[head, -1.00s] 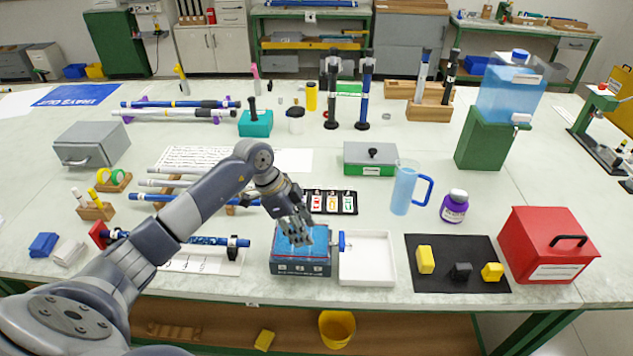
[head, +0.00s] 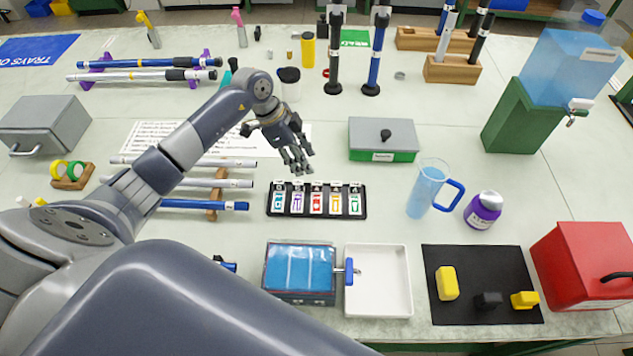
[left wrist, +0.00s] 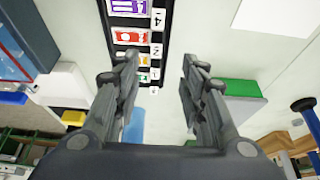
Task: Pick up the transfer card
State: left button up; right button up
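A black card rack (head: 317,214) lies on the table in the middle of the head view. It holds several small cards in a row, among them a blue card (head: 279,203), a red card (head: 317,203) and a green card (head: 355,204). The print is too small to tell which is the transfer card. In the left wrist view the rack (left wrist: 164,32) shows in part at the top, with a purple and a red card clear. My left gripper (head: 299,168) is open and empty, above the rack's far edge; its fingers (left wrist: 160,63) are spread apart. My right gripper is not in view.
A grey box with a green base (head: 382,140) stands behind and right of the rack. A blue pitcher (head: 424,190) is to the right. Tubes on a wooden stand (head: 217,188) lie left. A blue-topped box (head: 299,268) and white tray (head: 407,281) are in front.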

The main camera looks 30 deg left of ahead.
aim_at(316, 182)
pick_arm(q)
jog(key=x, duration=0.4)
jog(key=shift+s+d+p, duration=0.1)
jog(key=shift+s+p, duration=0.05)
jog(key=shift+p, duration=0.2)
jog(key=p+x, duration=0.1)
jog(key=x, duration=0.3)
jog(key=shift+s+f+p, duration=0.1)
jog(key=shift+s+p, duration=0.05)
jog(key=shift+p, duration=0.15)
jog(key=shift+d+f, duration=0.15)
jog(key=shift+f, duration=0.3)
jog(key=c, duration=0.8)
grip_shut()
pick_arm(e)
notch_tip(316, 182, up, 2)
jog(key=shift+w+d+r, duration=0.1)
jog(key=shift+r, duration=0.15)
